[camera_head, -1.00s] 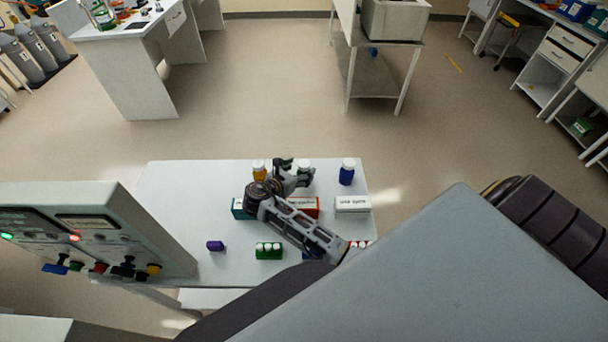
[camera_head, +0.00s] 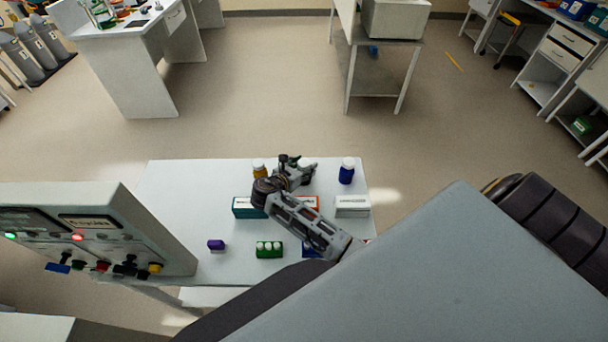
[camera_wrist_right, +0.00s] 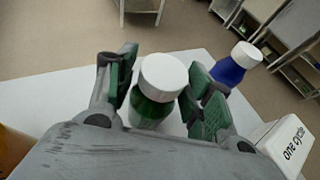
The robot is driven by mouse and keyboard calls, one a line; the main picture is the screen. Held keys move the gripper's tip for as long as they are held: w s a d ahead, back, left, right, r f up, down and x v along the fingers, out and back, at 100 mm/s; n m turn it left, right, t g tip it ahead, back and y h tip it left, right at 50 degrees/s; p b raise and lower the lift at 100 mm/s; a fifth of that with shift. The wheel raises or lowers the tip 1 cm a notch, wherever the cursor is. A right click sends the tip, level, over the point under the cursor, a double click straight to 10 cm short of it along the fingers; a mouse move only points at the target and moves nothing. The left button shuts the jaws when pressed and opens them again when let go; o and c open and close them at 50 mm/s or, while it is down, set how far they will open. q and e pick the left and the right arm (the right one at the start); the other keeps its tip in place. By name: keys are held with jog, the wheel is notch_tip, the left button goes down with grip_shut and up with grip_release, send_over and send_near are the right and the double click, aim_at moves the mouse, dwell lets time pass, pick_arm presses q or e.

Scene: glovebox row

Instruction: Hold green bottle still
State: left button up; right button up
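The green bottle (camera_wrist_right: 153,108) with a white cap stands upright on the white table (camera_head: 175,190). In the right wrist view it is between the two green-padded fingers of my right gripper (camera_wrist_right: 163,88). The fingers are apart, one on each side of the bottle; I cannot tell whether either pad touches it. My left gripper is not in view.
A blue bottle (camera_head: 346,174) stands right of the gripper, an orange bottle (camera_head: 259,172) left. Teal (camera_head: 243,207), orange-red (camera_head: 312,202) and white (camera_head: 352,207) boxes lie nearer. A purple item (camera_head: 216,245) and green holder (camera_head: 269,249) are in front. A control panel (camera_head: 95,225) stands left.

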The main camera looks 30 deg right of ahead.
jog(key=c, duration=0.6)
jog(key=shift+r, duration=0.1)
jog(key=shift+r, duration=0.1)
jog(key=shift+r+b, duration=0.45)
jog(key=shift+r, duration=4.4)
jog(key=o, duration=0.6)
jog(key=c, duration=0.9)
